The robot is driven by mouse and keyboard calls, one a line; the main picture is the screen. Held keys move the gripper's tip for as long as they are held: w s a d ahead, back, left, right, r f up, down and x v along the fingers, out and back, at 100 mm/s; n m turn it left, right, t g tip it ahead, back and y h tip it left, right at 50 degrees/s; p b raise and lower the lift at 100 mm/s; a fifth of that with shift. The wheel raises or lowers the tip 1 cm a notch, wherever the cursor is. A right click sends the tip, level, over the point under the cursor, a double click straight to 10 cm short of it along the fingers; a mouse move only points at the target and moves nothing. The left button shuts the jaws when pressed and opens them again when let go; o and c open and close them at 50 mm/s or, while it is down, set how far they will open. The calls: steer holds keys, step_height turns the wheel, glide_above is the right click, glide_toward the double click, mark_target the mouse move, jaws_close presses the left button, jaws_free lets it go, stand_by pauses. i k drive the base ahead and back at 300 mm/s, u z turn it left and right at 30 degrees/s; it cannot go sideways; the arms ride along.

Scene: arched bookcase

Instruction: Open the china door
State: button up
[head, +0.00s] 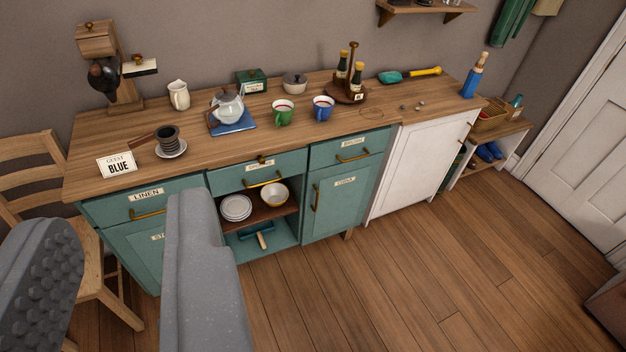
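The china door (343,204) is the teal door at the right end of the teal cabinet. A small label at its top appears to read "CHINA". It looks shut and flush, with an upright brass handle (317,197) near its left edge. My gripper (120,230) is large in the lower left, its two grey fingers spread wide apart with nothing between them. It is left of the china door and apart from it. The right finger hides part of the left teal door and the open shelf's left side.
Plates (236,208) and a bowl (274,194) sit on the open shelf left of the door. A white cabinet (418,167) adjoins on the right. A wooden chair (30,165) stands at left. The floor (400,285) before the door is clear.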

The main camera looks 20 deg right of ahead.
mark_target(336, 197)
steer(key=i, duration=1.15)
steer(key=u, duration=0.05)
